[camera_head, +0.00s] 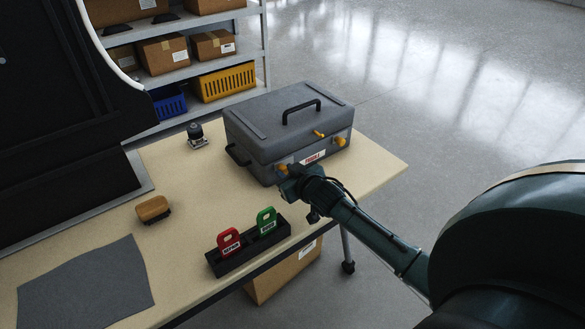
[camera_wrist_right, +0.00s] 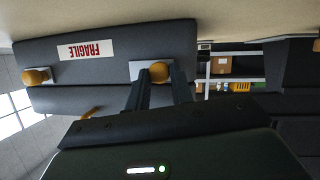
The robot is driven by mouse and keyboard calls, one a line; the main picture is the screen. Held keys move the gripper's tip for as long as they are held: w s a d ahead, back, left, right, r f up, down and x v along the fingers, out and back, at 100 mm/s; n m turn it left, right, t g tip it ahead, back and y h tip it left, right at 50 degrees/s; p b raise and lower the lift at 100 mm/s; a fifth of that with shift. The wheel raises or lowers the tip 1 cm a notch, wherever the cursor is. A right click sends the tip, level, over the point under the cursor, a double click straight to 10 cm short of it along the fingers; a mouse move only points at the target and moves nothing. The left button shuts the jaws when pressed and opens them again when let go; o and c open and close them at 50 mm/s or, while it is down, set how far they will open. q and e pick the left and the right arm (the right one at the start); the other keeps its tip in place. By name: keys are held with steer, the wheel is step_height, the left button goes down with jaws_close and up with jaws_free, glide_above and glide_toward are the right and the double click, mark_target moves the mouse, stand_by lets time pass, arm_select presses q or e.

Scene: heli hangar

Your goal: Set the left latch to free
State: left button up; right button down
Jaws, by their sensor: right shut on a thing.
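A grey case (camera_head: 275,125) with a black top handle stands closed on the table. Its left latch (camera_head: 282,169) is a yellow-orange knob on the front face. My right gripper (camera_head: 290,174) is at this latch. In the right wrist view, which shows the case upside down, the fingers (camera_wrist_right: 160,82) are shut on the left latch's knob (camera_wrist_right: 160,71), on a pale plate. The right latch (camera_head: 340,141) also shows in the wrist view (camera_wrist_right: 37,76). A small yellow piece (camera_head: 319,134) sticks out between them, nearer the right latch. My left gripper is out of view.
A black holder (camera_head: 246,253) with a red tag (camera_head: 229,242) and a green tag (camera_head: 266,221) stands at the table's front edge. A brush (camera_head: 153,209), a grey mat (camera_head: 85,284) and a small dark device (camera_head: 196,135) lie on the table. Shelves with boxes stand behind.

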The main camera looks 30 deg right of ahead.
steer(key=shift+a, duration=0.25)
steer(key=c, duration=1.2)
jaws_free()
steer(key=shift+s, duration=0.15)
steer(key=shift+s+r, duration=0.15)
steer(key=shift+s, duration=0.2)
steer(key=p+v, duration=0.1)
steer(key=v, duration=1.1)
steer(key=shift+d, duration=0.1)
